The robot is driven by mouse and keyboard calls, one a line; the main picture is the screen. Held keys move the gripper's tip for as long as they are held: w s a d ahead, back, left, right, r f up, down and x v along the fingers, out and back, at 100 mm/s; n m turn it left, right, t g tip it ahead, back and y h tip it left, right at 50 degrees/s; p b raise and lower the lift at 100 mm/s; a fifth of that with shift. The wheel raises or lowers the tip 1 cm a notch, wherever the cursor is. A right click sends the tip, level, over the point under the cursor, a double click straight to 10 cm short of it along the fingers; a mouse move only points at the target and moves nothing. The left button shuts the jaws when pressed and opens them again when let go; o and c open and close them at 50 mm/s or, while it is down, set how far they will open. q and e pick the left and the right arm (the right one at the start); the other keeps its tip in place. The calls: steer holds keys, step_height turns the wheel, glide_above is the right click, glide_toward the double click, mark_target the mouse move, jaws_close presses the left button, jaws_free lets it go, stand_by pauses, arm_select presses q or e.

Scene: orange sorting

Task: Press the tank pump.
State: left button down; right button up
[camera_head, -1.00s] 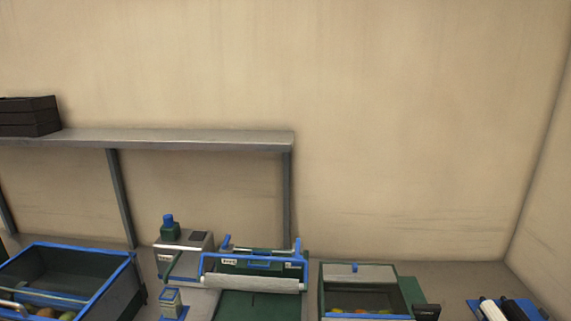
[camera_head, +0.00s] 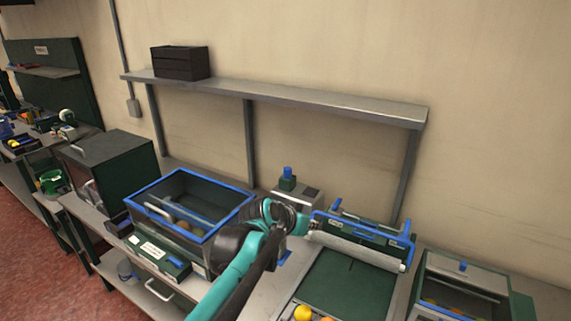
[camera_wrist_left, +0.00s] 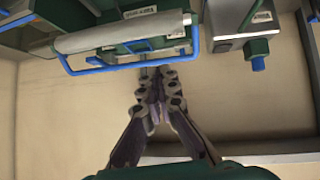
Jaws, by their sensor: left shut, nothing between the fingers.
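A green block with a blue cap (camera_head: 287,172), which looks like the tank pump, stands upright on a grey box (camera_head: 297,197) behind my left arm. In the left wrist view, which looks upside down, the blue cap (camera_wrist_left: 258,63) hangs at the upper right beside the fingers. My left gripper (camera_wrist_left: 150,72) is shut and empty, its tips near the blue bar of the roller unit and apart from the cap. In the head view the left gripper (camera_head: 305,224) is small and partly hidden by its wrist. My right gripper is out of view.
The roller unit (camera_head: 357,250) with its blue frame stands right of the grey box. A blue-rimmed bin (camera_head: 152,192) holding fruit is to the left. A grey shelf (camera_head: 330,102) runs above. A lidded box (camera_head: 470,280) stands at right.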

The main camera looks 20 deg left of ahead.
arm_select(q)
steer(key=w+a+r+t+p, duration=0.2)
steer(key=w+a+r+t, duration=0.1)
steer(key=w+a, duration=0.9)
steer(key=w+a+f+t+y+p, duration=0.1)
steer(key=w+a+t+p, duration=0.1)
steer(key=w+a, duration=0.9)
steer(key=shift+w+a+f, duration=0.3)
steer(key=shift+a, duration=0.55)
glide_above(288, 176)
steer(key=f, duration=0.1)
steer(key=a+f, duration=0.1)
steer(key=shift+s+f, duration=0.25)
steer(key=shift+f, duration=0.05)
step_height(288, 176, down, 3)
steer(key=shift+s+r+b, duration=0.15)
steer(key=shift+r+b, duration=0.05)
steer(key=shift+b, duration=0.35)
steer(key=shift+f, duration=0.6)
